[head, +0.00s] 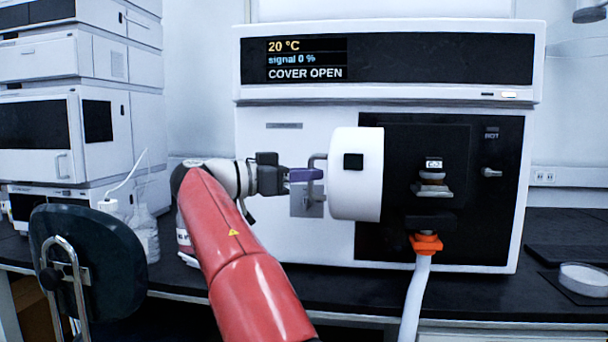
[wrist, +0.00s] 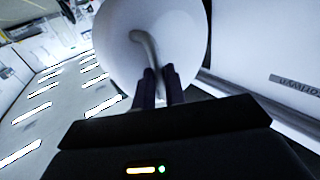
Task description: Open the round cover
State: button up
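The white round cover (head: 352,175) stands swung out to the left from the instrument's dark front panel, seen nearly edge-on in the head view. The panel's fittings show to its right, and the display (head: 305,60) reads "COVER OPEN". A grey bar handle (head: 312,160) sticks out from the cover's left face. My gripper (head: 310,175) is at this handle, its purple fingers on either side of the bar. In the wrist view the fingers (wrist: 159,80) close around the lower part of the handle (wrist: 145,45), in front of the cover's white face (wrist: 185,35).
The white instrument (head: 300,120) stands on the dark bench. An orange fitting with a white hose (head: 425,243) hangs below its panel. A chair (head: 90,260), bottles (head: 145,235) and stacked units (head: 45,130) are at left. A white dish (head: 583,280) is at right.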

jog(key=o, duration=0.4)
jog(key=shift+w+d, duration=0.15)
jog(key=shift+d, duration=0.25)
jog(key=shift+a, duration=0.25)
jog(key=v, duration=0.7)
jog(key=shift+s+a, duration=0.2)
jog(key=shift+a, duration=0.1)
